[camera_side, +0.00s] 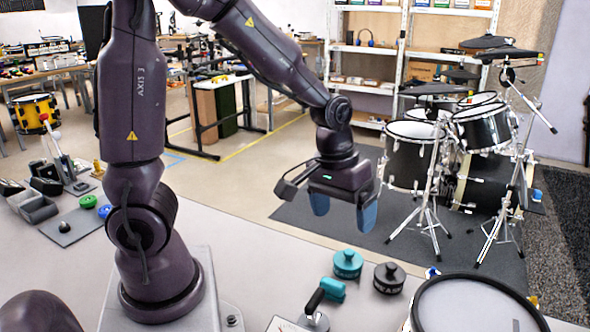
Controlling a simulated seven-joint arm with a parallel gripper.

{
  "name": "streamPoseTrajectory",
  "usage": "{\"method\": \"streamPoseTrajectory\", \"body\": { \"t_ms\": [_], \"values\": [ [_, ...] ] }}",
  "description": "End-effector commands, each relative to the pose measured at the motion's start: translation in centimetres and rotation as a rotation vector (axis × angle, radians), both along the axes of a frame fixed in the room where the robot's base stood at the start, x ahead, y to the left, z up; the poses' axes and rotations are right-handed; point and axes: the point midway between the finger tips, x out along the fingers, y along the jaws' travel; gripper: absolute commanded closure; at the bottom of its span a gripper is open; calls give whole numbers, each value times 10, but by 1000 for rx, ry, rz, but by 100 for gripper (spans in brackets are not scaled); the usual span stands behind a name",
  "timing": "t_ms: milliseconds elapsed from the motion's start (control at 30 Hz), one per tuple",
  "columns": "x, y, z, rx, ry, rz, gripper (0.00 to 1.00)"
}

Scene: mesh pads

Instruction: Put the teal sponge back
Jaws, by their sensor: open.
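My gripper (343,209) hangs in the air above the back edge of the pale table, with its two blue fingers apart and nothing between them. Below it on the table stands a round teal piece with a knob on top (347,265). Just in front of that lies a smaller teal block-like piece (332,289), beside a black handle. I cannot tell which of these two teal pieces is the sponge. My gripper touches neither.
A black knobbed round piece (389,279) stands right of the teal one. A large white-topped drum (478,308) fills the front right. The black handle (314,301) rises at the front. A grey mat (80,229) lies at left. The table's middle is clear.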

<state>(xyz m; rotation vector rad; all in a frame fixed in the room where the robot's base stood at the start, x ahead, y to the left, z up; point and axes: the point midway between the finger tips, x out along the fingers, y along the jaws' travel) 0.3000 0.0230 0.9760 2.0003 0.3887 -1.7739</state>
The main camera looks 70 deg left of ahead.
Motion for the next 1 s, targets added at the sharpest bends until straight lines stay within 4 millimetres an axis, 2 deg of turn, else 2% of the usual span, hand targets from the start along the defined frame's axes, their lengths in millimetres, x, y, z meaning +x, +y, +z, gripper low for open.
{"method": "streamPoseTrajectory", "body": {
  "t_ms": [33, 200, 300, 400, 600, 1000],
  "values": [
    [-8, -5, 23, -3, -56, -55, 12],
    [-45, -18, 77, 49, -200, -251, 12],
    [-68, -21, 98, 107, -270, -346, 12],
    [-86, -23, 111, 166, -320, -412, 12],
    [-103, -23, 120, 231, -361, -471, 12],
    [-104, -23, 120, 235, -363, -474, 12]
  ]
}}
